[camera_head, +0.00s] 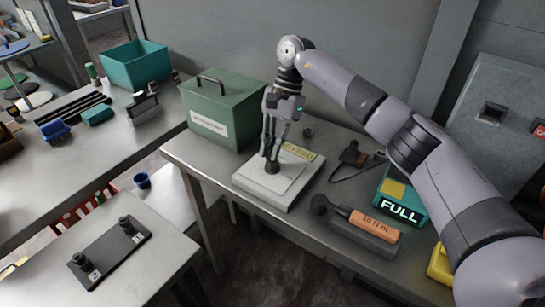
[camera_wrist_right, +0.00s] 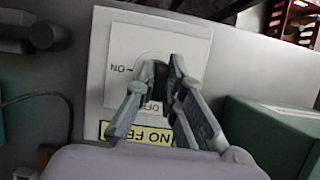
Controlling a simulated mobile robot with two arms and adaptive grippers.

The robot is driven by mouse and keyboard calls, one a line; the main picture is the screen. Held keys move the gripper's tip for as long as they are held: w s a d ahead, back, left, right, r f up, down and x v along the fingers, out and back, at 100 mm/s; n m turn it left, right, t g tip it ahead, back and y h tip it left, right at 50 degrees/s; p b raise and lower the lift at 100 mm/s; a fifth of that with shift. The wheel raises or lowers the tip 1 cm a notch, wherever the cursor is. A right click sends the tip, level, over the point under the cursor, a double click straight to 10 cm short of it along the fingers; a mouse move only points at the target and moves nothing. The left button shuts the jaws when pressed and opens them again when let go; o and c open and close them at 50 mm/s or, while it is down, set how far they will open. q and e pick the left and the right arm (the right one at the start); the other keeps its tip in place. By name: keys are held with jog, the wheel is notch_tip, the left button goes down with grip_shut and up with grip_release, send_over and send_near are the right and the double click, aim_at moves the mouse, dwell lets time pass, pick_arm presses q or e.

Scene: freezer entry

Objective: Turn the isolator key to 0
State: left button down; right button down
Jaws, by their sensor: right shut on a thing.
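The isolator is a pale square box (camera_head: 252,185) on the metal bench in the head view. Its white plate (camera_wrist_right: 118,48) fills the middle of the right wrist view, with an ON mark at the left of the dial and an OFF mark below it. The dark isolator key (camera_wrist_right: 161,73) stands on the dial, also seen in the head view (camera_head: 271,169). My right gripper (camera_head: 271,158) points down from above, with its fingers closed on the key, one on each side. The fingers hide part of the key, so its exact angle is unclear. My left gripper is out of view.
A green box (camera_head: 225,112) stands close to the left of the isolator. A yellow label (camera_wrist_right: 140,133) is on the isolator's edge. An orange-handled tool (camera_head: 373,225) and a teal FULL box (camera_head: 402,207) lie to the right. A smaller table (camera_head: 150,215) is at front left.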

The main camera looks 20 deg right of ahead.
aim_at(272, 146)
jog(key=shift+s+f, duration=0.1)
jog(key=shift+f, duration=0.1)
jog(key=c, duration=1.6)
grip_release()
jog(key=shift+r, duration=0.15)
jog(key=shift+o, duration=0.4)
jog(key=o, duration=0.5)
jog(key=shift+r, duration=0.15)
jog(key=shift+r+p, duration=1.95)
jog(key=shift+r, duration=1.45)
jog(key=v, duration=1.2)
